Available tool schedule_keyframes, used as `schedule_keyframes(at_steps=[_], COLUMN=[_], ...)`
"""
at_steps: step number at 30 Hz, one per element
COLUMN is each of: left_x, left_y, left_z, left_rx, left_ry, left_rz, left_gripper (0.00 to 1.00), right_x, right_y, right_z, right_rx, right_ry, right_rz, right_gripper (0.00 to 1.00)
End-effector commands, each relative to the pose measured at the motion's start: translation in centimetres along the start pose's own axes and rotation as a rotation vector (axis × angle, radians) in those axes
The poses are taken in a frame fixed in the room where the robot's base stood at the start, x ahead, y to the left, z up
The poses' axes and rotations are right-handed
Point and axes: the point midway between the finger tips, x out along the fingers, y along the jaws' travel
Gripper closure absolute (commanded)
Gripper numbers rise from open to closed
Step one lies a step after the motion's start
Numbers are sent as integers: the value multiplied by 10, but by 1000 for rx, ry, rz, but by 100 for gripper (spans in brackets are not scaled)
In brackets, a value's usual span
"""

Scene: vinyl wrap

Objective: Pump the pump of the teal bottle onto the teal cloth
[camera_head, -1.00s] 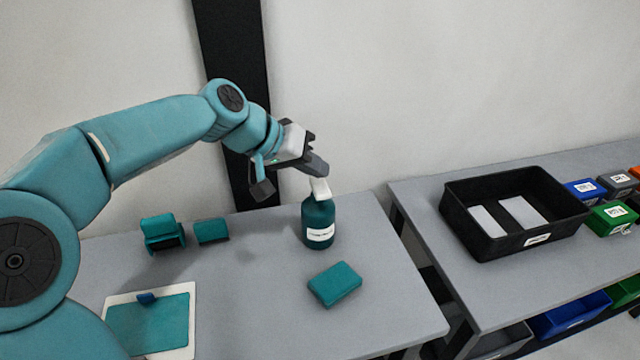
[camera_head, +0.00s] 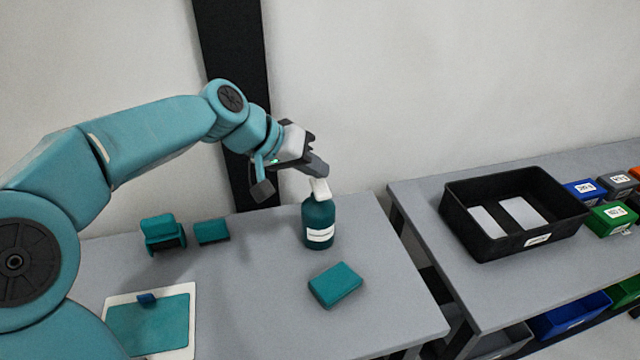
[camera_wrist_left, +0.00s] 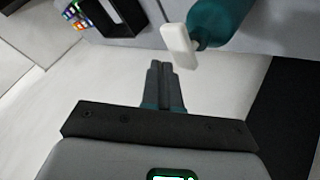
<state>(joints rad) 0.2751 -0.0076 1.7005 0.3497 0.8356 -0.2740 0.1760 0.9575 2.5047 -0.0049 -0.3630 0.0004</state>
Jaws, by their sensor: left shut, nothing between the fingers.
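The teal bottle (camera_head: 318,222) stands upright on the left table, with a white label and a white pump head (camera_head: 320,188). My left gripper (camera_head: 318,172) is shut and empty, its fingertips just above the pump head; I cannot tell whether they touch. In the left wrist view the closed fingers (camera_wrist_left: 164,82) point toward the white pump head (camera_wrist_left: 178,45), with part of the teal bottle (camera_wrist_left: 222,15) beyond it. The teal cloth (camera_head: 336,284) lies folded on the table in front of the bottle. My right gripper is not in view.
A white-framed teal panel (camera_head: 150,325) lies at the table's front left. A teal dispenser-like object (camera_head: 162,233) and a small teal block (camera_head: 211,231) stand behind it. A black bin (camera_head: 520,205) sits on the right table, across a gap.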

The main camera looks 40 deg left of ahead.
Motion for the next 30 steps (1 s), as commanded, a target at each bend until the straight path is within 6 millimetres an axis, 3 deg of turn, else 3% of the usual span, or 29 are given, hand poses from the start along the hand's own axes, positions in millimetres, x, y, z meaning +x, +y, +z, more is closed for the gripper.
schedule_keyframes(at_steps=[30], left_x=[6], left_y=[-4], left_z=[4], left_rx=[0], left_ry=[0], left_rz=[0], left_gripper=[100], right_x=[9], right_y=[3], right_z=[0], right_rx=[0], right_ry=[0], right_rz=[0], right_gripper=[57])
